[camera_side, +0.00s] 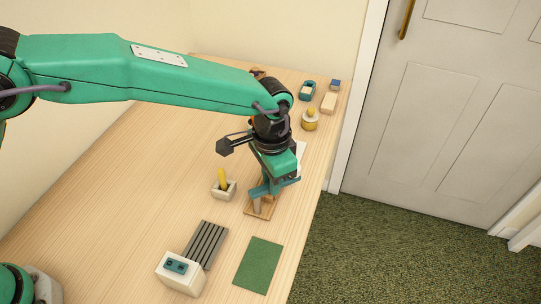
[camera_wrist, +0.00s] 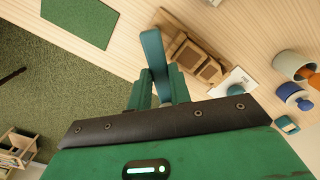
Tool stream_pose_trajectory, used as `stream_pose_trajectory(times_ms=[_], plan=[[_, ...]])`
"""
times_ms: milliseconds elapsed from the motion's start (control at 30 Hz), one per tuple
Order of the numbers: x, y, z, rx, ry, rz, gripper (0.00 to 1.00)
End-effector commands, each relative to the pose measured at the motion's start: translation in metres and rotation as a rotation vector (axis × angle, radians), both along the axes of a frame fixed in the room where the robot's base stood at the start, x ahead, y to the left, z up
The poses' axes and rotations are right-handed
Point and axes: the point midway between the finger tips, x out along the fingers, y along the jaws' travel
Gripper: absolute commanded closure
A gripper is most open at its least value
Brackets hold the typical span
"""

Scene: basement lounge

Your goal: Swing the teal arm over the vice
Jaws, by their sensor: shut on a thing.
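My gripper (camera_side: 270,184) points down over the right part of the table and is shut on the teal arm. In the wrist view the teal arm (camera_wrist: 154,50) is a flat, round-ended bar standing between my two green fingers (camera_wrist: 161,92). It reaches up beside a small wooden fixture (camera_wrist: 178,22), a tan board with brown blocks, which I take to be the vice. In the side view the fixture's board (camera_side: 262,211) lies under my gripper, with a light post on it. My gripper hides part of the fixture and the arm's pivot.
A pale cup (camera_side: 224,192) with a yellow peg stands left of the fixture. A grey ribbed plate (camera_side: 206,243), a white block (camera_side: 180,273) and a green mat (camera_side: 258,265) lie in front. The table's right edge is close.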

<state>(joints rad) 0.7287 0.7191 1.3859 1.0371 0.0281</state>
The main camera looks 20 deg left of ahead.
Motion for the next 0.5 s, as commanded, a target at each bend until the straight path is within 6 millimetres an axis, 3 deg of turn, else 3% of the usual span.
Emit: stream_pose_trajectory(times_ms=[500], plan=[[0.008, 0.014, 0.003, -0.001, -0.002, 0.487, 1.0]])
